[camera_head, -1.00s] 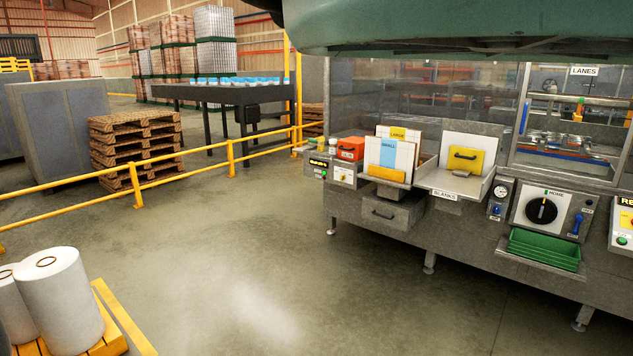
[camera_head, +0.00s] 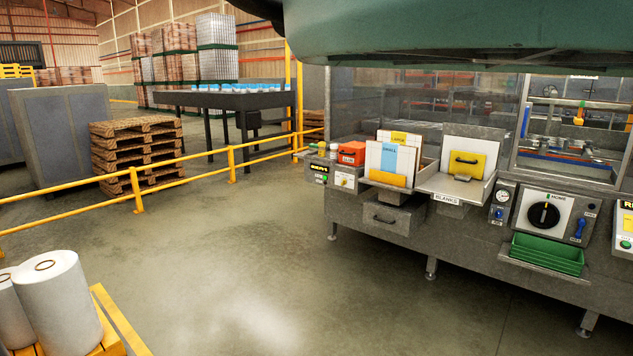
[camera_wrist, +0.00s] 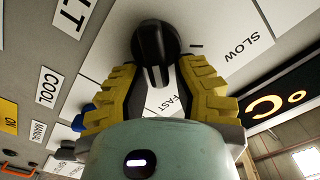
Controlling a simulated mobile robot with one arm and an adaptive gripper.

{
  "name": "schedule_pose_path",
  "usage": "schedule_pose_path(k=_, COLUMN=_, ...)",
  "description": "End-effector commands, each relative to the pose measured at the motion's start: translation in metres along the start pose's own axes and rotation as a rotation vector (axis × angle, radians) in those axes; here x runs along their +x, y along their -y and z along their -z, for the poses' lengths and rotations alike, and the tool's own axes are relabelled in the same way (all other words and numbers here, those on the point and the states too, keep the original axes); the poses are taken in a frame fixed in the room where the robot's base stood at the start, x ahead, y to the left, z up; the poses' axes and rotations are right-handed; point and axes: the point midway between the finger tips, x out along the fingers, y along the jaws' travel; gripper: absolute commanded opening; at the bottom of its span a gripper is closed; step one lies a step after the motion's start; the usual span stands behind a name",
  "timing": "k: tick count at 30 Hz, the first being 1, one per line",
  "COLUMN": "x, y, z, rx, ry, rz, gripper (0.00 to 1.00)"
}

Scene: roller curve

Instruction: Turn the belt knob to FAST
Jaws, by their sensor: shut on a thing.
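The black belt knob (camera_wrist: 152,36) shows at the upper middle of the wrist view, on a white plate. Its grip ridge points down the picture, between my fingers. My gripper (camera_wrist: 160,78) has its yellow-padded fingers on either side of this ridge and is shut on it. The SLOW label (camera_wrist: 243,46) is right of the knob. The FAST label (camera_wrist: 178,104) is below it, between my fingers and partly hidden. I cannot tell exactly which mark the knob points at. My gripper is not in the head view.
Near the knob are a dark display (camera_wrist: 280,101) with orange characters and a COOL label (camera_wrist: 47,89). In the head view, the machine carries a blanks tray (camera_head: 455,187), a black dial (camera_head: 543,215) and a green bin (camera_head: 547,254). A yellow railing (camera_head: 190,160) bounds the clear floor.

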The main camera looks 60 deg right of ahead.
Motion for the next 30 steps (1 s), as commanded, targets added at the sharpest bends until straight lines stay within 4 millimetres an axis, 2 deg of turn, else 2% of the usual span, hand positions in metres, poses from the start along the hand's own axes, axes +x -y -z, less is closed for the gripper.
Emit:
schedule_pose_path(k=1, x=0.001, y=-0.004, z=-0.005, rx=0.007, ry=0.013, rz=-0.008, gripper=0.00)
schedule_pose_path(k=9, x=0.001, y=-0.004, z=-0.005, rx=0.007, ry=0.014, rz=-0.008, gripper=0.00)
schedule_pose_path(k=10, x=0.001, y=-0.004, z=-0.005, rx=0.007, ry=0.014, rz=-0.008, gripper=0.33)
schedule_pose_path(k=14, x=0.001, y=-0.003, z=-0.005, rx=0.006, ry=0.013, rz=-0.006, gripper=0.46)
schedule_pose_path(k=23, x=-0.001, y=-0.001, z=-0.002, rx=0.003, ry=0.006, rz=-0.002, gripper=0.46)
schedule_pose_path(k=26, x=-0.007, y=-0.001, z=-0.002, rx=0.004, ry=0.005, rz=-0.002, gripper=0.46)
schedule_pose_path(k=30, x=-0.024, y=-0.002, z=0.000, rx=0.005, ry=-0.002, rz=-0.003, gripper=0.46)
